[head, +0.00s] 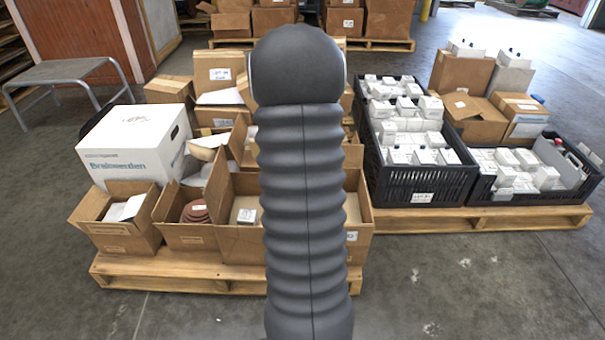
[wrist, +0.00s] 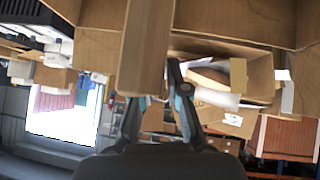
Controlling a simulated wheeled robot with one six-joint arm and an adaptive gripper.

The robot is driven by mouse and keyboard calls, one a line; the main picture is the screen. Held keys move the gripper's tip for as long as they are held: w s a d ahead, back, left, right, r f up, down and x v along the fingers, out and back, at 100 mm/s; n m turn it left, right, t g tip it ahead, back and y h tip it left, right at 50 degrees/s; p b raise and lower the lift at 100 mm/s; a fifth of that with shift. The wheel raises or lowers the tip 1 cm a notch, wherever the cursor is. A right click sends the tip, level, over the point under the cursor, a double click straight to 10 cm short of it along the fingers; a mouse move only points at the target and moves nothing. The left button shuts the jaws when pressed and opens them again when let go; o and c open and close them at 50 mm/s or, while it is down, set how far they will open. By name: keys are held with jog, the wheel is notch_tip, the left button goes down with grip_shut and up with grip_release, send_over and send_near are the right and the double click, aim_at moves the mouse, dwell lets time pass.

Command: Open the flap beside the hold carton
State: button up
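In the head view, open cartons stand on the near pallet, several with raised flaps. An upright brown flap (head: 217,186) stands at the left of the carton (head: 240,243) partly behind my arm. I cannot read which label marks the hold carton. My gripper is hidden behind my arm there. In the wrist view my gripper (wrist: 157,100) has its two fingers apart. A brown cardboard panel (wrist: 146,45) reaches down to the gap between them and hides part of the left finger. I cannot tell whether the fingers touch it. An open carton (wrist: 230,75) shows beyond the right finger.
A white box (head: 135,150) stands at the pallet's left. Black crates (head: 420,185) of small white boxes stand on another pallet (head: 480,217) at right. A grey step stool (head: 65,75) is at far left. The floor in front of the pallets is clear.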

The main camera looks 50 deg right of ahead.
jog(key=shift+o, duration=0.4)
jog(key=shift+a, duration=0.1)
jog(key=v, duration=1.2)
dwell(0.4)
